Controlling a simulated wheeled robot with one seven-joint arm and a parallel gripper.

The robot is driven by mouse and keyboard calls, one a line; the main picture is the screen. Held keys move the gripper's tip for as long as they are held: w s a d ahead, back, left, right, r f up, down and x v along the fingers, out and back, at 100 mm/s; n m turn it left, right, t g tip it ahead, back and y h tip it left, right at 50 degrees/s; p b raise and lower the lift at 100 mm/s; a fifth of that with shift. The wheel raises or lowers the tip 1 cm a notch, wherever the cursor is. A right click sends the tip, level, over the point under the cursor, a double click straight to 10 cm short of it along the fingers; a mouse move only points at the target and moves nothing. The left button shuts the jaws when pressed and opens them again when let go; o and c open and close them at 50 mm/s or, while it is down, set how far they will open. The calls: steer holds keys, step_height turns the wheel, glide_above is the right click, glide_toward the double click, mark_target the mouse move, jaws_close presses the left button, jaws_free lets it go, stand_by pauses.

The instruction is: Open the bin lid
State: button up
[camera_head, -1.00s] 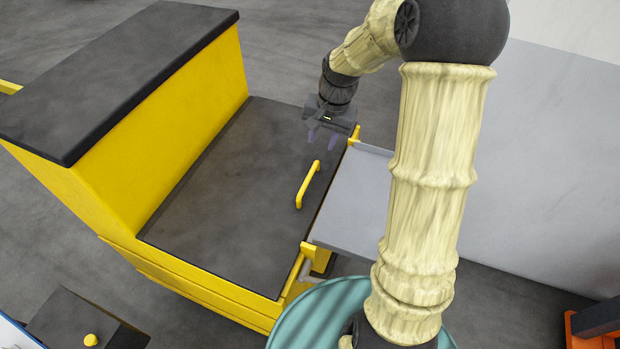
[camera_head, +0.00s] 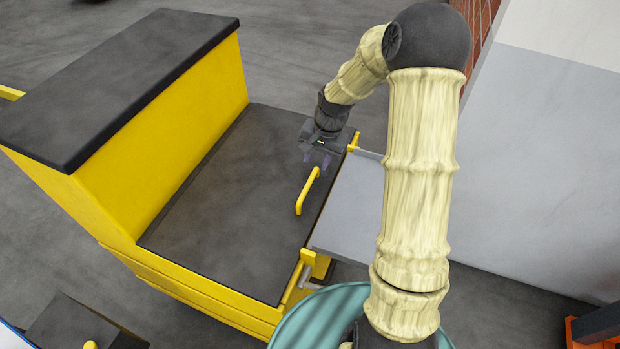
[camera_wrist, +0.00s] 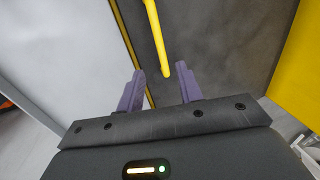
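The yellow bin (camera_head: 185,123) has a dark flat lid (camera_head: 215,210) on its lower part, and the lid lies shut. A yellow bar handle (camera_head: 308,191) stands on the lid near its right edge; in the wrist view the handle (camera_wrist: 155,38) runs down to just ahead of the fingertips. My gripper (camera_head: 317,160) is just beyond the handle's far end, above the lid. In the wrist view its two purple fingers (camera_wrist: 161,73) are spread apart with nothing between them. The handle's end lies ahead of the gap, apart from both fingers.
A grey shelf panel (camera_head: 350,205) adjoins the bin's right side. A taller dark-topped section (camera_head: 120,75) of the bin rises at the left. A teal round object (camera_head: 300,320) sits at the bottom. A grey wall (camera_head: 550,160) stands at the right.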

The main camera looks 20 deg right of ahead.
mark_target(309, 183)
steer(key=f, duration=0.3)
steer(key=w+a+f+p, duration=0.1)
steer(key=f, duration=0.6)
steer(key=shift+w+a+f+p, duration=0.15)
steer(key=shift+a+f+p, duration=0.05)
steer(key=shift+a+p, duration=0.15)
jaws_close()
